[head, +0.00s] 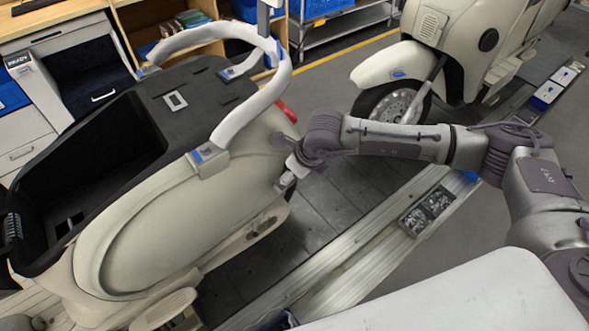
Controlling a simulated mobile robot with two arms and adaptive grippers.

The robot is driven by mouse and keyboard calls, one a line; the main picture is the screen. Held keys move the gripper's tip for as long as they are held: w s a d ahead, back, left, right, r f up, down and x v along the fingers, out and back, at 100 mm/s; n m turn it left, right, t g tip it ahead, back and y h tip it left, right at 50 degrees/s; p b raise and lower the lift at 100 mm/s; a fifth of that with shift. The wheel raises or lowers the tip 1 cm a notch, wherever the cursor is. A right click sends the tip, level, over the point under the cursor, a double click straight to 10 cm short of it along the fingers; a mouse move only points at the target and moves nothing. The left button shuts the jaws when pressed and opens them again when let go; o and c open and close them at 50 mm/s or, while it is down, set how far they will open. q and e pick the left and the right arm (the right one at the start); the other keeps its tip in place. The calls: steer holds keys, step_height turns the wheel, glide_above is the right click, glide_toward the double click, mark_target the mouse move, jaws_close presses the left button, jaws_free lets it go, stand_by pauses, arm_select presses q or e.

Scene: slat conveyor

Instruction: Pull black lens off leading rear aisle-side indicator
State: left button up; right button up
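The near scooter body (150,235), cream with a black open seat well, stands on the conveyor at the left. Its red tail light (287,112) shows at the rear end. My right arm reaches in from the right, and its gripper (284,183) is at the scooter's rear, aisle-facing side, below the tail light. The gripper's fingers are small and partly lost against the bodywork, so I cannot tell whether they are open or shut. My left gripper is out of view.
A white padded rail (250,105) loops over the scooter. A second cream scooter (465,50) stands farther along the conveyor. A tray of small metallic parts (428,210) lies on the conveyor's edge strip. Drawers and shelves line the back left. Dark slats (320,205) are clear below my arm.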

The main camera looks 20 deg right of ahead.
steer(key=shift+c, duration=0.4)
steer(key=c, duration=1.1)
steer(key=o, duration=0.4)
steer(key=c, duration=0.4)
steer(key=shift+s+d, duration=0.15)
steer(key=shift+s+d, duration=0.15)
steer(key=shift+s, duration=0.15)
steer(key=shift+s+d+r, duration=0.1)
steer(key=shift+s+d, duration=0.4)
steer(key=shift+s, duration=0.3)
steer(key=shift+s+d, duration=0.1)
